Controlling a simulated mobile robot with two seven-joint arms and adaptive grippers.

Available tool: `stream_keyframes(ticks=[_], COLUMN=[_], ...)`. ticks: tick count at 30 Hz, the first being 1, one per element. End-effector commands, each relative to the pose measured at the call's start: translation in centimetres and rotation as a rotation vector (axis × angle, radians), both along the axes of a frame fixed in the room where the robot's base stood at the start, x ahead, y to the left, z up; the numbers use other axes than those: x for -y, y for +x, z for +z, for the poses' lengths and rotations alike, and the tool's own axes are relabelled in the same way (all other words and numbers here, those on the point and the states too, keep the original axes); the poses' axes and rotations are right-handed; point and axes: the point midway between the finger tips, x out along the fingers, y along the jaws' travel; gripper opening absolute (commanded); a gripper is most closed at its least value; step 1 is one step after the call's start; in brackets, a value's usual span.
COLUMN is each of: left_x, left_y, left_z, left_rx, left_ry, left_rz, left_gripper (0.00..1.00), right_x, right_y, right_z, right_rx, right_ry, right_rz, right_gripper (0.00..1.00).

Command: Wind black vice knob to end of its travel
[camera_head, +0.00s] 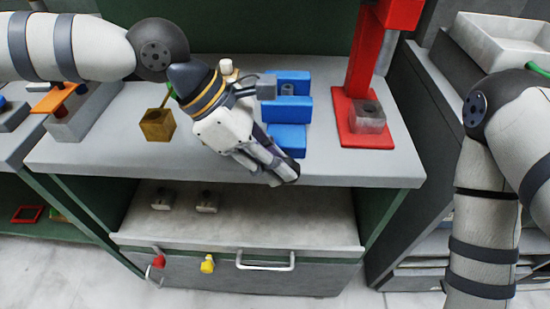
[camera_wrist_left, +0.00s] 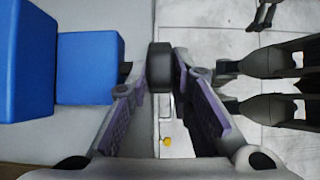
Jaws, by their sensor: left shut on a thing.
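The blue vice (camera_head: 287,138) stands on the grey bench top near its front edge; its blue blocks also fill the left of the left wrist view (camera_wrist_left: 88,68). The black knob (camera_wrist_left: 160,67) shows in the left wrist view between the fingertips of my left gripper (camera_wrist_left: 161,82). The left gripper (camera_head: 277,170) is shut on the knob, with a finger on each side of it. In the head view the gripper reaches over the front of the bench and hides the knob. My right arm is at the right; its gripper is out of the head view.
A red press (camera_head: 364,110) stands right of the vice, with a grey block on its base. A brass-coloured block (camera_head: 157,124) sits left of my left gripper. Below is an open drawer (camera_head: 250,222) with a white handle. A white tray (camera_head: 500,42) is at the upper right.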

Motion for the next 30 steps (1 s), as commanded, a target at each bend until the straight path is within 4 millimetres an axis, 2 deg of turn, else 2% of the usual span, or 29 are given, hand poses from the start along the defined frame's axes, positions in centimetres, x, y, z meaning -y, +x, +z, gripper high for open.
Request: stream_keyframes(ticks=[1, 2, 3, 13, 16, 24, 30], left_x=[0.1, 0.1, 0.1, -0.3, -1.4, -5.5, -6.8], left_y=[0.1, 0.1, 0.1, 0.1, 0.1, 0.1, 0.0], left_z=[0.2, 0.2, 0.2, 0.6, 2.2, 8.0, 9.8], left_rx=[0.004, 0.004, 0.003, 0.002, 0.005, 0.007, 0.004], left_ry=[-0.004, -0.004, -0.003, -0.002, -0.004, -0.004, -0.002], left_rz=[0.002, 0.002, 0.001, 0.003, 0.003, 0.004, 0.000], left_gripper=[0.00, 0.24, 0.28, 0.28, 0.28, 0.28, 0.28], right_x=[0.0, 0.0, 0.0, 0.0, 0.0, 0.0, 0.0], right_y=[0.0, 0.0, 0.0, 0.0, 0.0, 0.0, 0.0], right_z=[0.0, 0.0, 0.0, 0.0, 0.0, 0.0, 0.0], right_rx=[0.001, 0.001, 0.001, 0.000, 0.001, 0.000, 0.000], right_ry=[0.000, 0.000, 0.000, 0.000, 0.000, 0.000, 0.000], right_rz=[0.000, 0.000, 0.000, 0.000, 0.000, 0.000, 0.000], right_gripper=[0.98, 0.98, 0.98, 0.98, 0.98, 0.98, 0.98])
